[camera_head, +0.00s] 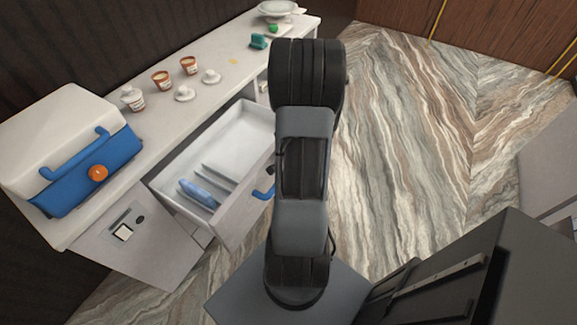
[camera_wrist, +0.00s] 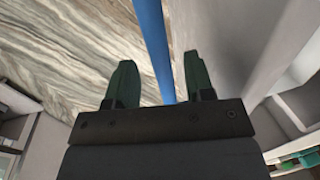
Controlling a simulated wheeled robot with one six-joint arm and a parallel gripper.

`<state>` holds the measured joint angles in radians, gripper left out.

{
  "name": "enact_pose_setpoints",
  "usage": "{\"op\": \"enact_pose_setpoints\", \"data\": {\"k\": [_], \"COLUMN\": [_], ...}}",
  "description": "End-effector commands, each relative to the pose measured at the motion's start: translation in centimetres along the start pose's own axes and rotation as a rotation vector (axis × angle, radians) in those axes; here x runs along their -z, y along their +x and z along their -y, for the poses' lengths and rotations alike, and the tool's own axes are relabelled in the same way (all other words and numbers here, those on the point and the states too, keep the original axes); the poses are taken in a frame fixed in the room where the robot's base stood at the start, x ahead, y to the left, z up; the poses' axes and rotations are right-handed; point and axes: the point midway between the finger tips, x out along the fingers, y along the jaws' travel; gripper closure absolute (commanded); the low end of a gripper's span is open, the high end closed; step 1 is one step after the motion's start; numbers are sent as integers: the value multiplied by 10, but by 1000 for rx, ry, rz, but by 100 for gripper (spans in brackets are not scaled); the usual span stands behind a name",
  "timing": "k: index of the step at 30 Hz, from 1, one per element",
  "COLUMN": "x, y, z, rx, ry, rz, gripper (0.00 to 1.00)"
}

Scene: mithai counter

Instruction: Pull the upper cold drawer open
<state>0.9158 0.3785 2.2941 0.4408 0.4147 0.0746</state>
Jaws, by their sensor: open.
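The upper cold drawer (camera_head: 240,128) stands pulled out from the counter in the head view. Its white inside shows, with blue and pale flat pieces (camera_head: 200,190) at the near end. Its blue handle (camera_head: 262,193) is on the front face, partly hidden behind my arm. In the wrist view my gripper (camera_wrist: 158,82) is open, its two dark green fingers apart. The blue handle bar (camera_wrist: 152,45) runs between the fingers, with a finger on each side. I cannot tell whether either finger touches it. My gripper is hidden behind my arm in the head view.
The white counter top (camera_head: 222,78) holds a blue and white box (camera_head: 80,150), several small cups and lids, a green item (camera_head: 258,41) and a scale-like dish (camera_head: 278,8). The marble floor (camera_head: 400,130) is clear to the right.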

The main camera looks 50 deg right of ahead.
Motion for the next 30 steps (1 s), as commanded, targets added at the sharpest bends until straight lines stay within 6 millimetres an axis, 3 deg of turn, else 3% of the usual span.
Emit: {"op": "enact_pose_setpoints", "data": {"k": [6,15,21,30], "x": [1,0,0,0], "y": [-48,-99,-116,-120], "z": [1,0,0,0], "rx": [2,1,0,-1], "ry": [0,1,0,0], "rz": [-6,-4,-1,0], "gripper": [52,52,52,52]}}
